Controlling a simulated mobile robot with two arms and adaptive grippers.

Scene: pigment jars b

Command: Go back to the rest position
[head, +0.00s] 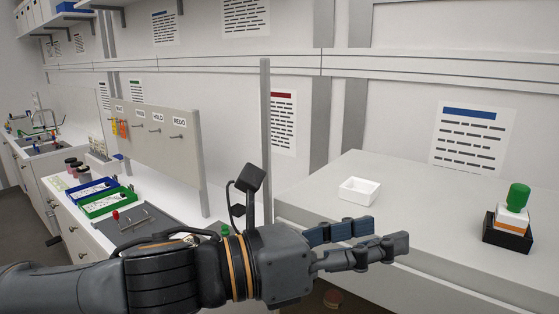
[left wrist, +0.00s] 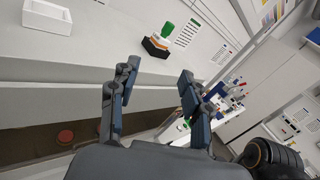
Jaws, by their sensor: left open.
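My left arm reaches in from the left across the lower head view. Its dark grey gripper (head: 388,234) points right, in front of the edge of the light grey counter (head: 330,196). In the left wrist view the two fingers of the gripper (left wrist: 158,75) stand well apart with nothing between them. A small white open box (head: 358,191) stands on the counter behind the fingers. A green-handled stamp (head: 518,196) sits upright in a black holder (head: 507,234) further right. My right gripper is not in view.
On the lower bench at left are a green tray (head: 106,203), a blue tray (head: 92,190), dark-lidded jars and a grey mat (head: 139,228). A hook board (head: 160,153) and a thin upright post (head: 266,130) stand behind my arm. Counter space between box and stamp is clear.

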